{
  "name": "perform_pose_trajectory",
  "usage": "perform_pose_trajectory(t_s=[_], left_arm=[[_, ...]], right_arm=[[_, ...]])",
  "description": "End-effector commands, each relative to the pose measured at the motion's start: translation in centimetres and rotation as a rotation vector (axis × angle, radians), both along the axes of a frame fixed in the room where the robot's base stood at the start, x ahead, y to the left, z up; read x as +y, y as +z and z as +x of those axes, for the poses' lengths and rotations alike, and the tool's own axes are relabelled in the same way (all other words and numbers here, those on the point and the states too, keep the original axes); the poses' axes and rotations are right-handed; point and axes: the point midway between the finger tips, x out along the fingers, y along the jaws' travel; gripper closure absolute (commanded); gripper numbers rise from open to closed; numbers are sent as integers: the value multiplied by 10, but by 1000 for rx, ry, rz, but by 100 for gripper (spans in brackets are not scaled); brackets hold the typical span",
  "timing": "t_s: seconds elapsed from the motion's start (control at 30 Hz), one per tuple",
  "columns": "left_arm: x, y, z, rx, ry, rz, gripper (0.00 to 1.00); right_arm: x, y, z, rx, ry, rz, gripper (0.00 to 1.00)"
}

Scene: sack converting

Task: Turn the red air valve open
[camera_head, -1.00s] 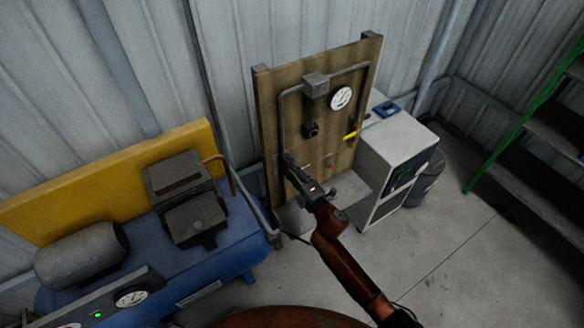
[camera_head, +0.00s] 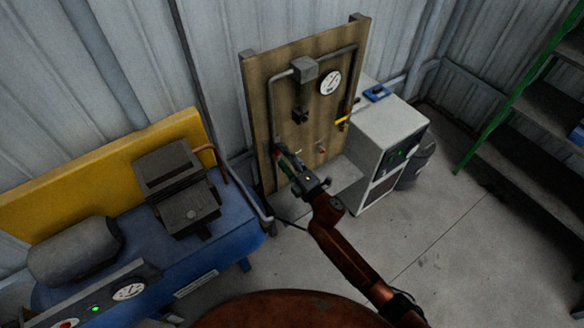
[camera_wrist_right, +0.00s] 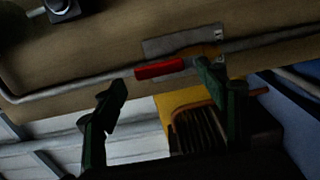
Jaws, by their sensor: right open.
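The red air valve's handle (camera_wrist_right: 160,69) is a short red lever in the right wrist view, with a brass body (camera_wrist_right: 208,51) at its right on a grey pipe. In the head view the handle is a small red spot (camera_head: 277,150) at the board's lower left, partly hidden by my gripper. My right gripper (camera_head: 288,163) is open in front of it. In the wrist view its green fingers (camera_wrist_right: 160,88) stand apart. The right finger overlaps the brass body and the left finger is left of the red handle. I cannot tell whether they touch. My left gripper is out of view.
The wooden board (camera_head: 268,95) carries grey pipes, a gauge (camera_head: 330,82), a black fitting (camera_head: 300,115) and a yellow handle (camera_head: 342,121). A white cabinet (camera_head: 385,140) stands at its right, a blue compressor (camera_head: 225,222) at its left. Bare floor (camera_head: 440,240) lies at right.

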Motion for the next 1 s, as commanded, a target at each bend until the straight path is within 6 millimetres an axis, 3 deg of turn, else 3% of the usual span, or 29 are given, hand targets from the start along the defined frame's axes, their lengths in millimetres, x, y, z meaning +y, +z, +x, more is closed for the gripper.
perform_pose_trajectory(t_s=[0.3,0.5,1.0], left_arm=[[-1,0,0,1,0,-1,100],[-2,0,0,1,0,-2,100],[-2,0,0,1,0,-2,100]], right_arm=[[-41,-2,-54,2,0,-1,34],[-57,-1,-75,2,0,-1,34],[-62,0,-82,1,0,-1,34]])
